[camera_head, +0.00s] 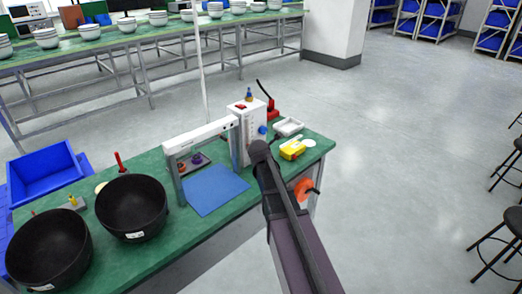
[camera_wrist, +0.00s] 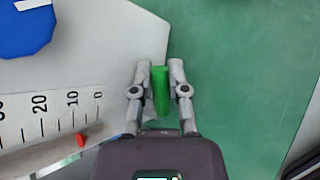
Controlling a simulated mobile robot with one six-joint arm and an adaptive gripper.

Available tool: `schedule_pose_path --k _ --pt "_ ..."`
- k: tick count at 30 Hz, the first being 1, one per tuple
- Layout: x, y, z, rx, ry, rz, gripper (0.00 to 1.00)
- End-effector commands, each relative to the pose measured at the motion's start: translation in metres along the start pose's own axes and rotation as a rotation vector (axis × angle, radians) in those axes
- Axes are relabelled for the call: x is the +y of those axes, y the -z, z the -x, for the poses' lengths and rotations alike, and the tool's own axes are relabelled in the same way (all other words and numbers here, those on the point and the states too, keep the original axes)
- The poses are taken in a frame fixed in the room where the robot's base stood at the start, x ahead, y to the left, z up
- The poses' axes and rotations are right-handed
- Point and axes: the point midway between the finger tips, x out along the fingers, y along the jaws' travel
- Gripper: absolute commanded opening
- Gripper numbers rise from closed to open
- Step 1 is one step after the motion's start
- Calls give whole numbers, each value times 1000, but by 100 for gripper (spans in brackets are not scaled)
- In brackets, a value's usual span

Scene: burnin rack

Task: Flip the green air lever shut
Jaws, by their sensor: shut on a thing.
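The green lever (camera_wrist: 160,92) is between the two fingers of my gripper (camera_wrist: 159,72) in the wrist view, and the gripper is shut on it. Beside it, in the wrist view, is a pale panel with a scale marked 0, 10 and 20 and a red pointer (camera_wrist: 81,139). In the head view my arm reaches to the right side of the white unit (camera_head: 248,125) on the green table. My own arm hides the lever and the fingertips there.
The green table (camera_head: 185,235) bears two black bowls (camera_head: 132,207), a blue mat (camera_head: 212,188), a white frame (camera_head: 200,134) and a yellow object (camera_head: 292,149). An orange handwheel (camera_head: 305,188) sits at the table's right edge. Floor to the right is clear up to several stools.

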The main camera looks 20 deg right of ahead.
Motion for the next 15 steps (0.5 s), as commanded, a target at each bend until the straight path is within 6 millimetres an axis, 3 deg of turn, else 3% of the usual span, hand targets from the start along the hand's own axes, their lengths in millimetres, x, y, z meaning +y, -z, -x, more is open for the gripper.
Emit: schedule_pose_path --k 15 --pt "-6 4 -8 259 56 -163 0"
